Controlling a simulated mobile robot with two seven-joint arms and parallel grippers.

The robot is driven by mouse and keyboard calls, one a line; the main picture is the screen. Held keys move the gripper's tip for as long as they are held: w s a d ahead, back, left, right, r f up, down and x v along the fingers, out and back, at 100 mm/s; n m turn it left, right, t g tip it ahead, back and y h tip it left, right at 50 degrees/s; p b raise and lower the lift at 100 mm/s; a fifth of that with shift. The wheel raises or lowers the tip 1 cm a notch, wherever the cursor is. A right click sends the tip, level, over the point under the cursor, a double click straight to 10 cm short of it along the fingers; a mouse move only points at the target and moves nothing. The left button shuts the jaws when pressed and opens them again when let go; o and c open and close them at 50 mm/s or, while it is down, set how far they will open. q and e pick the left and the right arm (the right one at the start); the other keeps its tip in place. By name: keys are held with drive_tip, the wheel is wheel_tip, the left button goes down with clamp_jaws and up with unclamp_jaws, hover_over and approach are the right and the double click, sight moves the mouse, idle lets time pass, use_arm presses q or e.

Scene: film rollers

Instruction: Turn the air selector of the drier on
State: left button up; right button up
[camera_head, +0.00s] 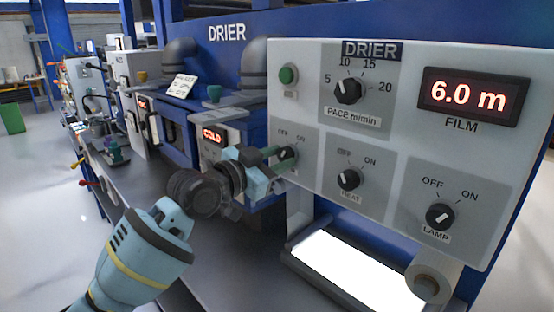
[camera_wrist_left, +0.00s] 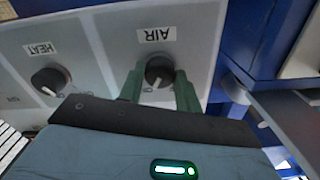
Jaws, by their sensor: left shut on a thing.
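The drier's white control panel (camera_head: 310,70) fills the right of the head view. The air selector (camera_head: 288,153) is a round black knob low on its left side, with OFF and ON marks above it. My left gripper (camera_head: 281,159) reaches it from the left. In the wrist view, its two green fingers (camera_wrist_left: 159,88) are closed on opposite sides of the air selector (camera_wrist_left: 159,68), under the upside-down AIR label. The knob's white pointer is partly visible there, but I cannot tell its exact setting. My right gripper is in neither view.
The heat knob (camera_head: 348,179) is close to the right of the air selector, and the lamp knob (camera_head: 440,216) is farther right. A pace dial (camera_head: 348,91) and a green button (camera_head: 288,75) are above. A red display (camera_head: 213,135) reads COLD. A bright lit panel (camera_head: 355,270) lies below.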

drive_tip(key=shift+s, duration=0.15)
use_arm(q)
drive_tip(key=o, duration=1)
drive_tip(key=shift+c, duration=0.2)
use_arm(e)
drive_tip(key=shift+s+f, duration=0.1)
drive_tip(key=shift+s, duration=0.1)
use_arm(q)
drive_tip(key=v, duration=0.8)
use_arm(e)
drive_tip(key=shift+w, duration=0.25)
use_arm(q)
drive_tip(key=shift+w, duration=0.1)
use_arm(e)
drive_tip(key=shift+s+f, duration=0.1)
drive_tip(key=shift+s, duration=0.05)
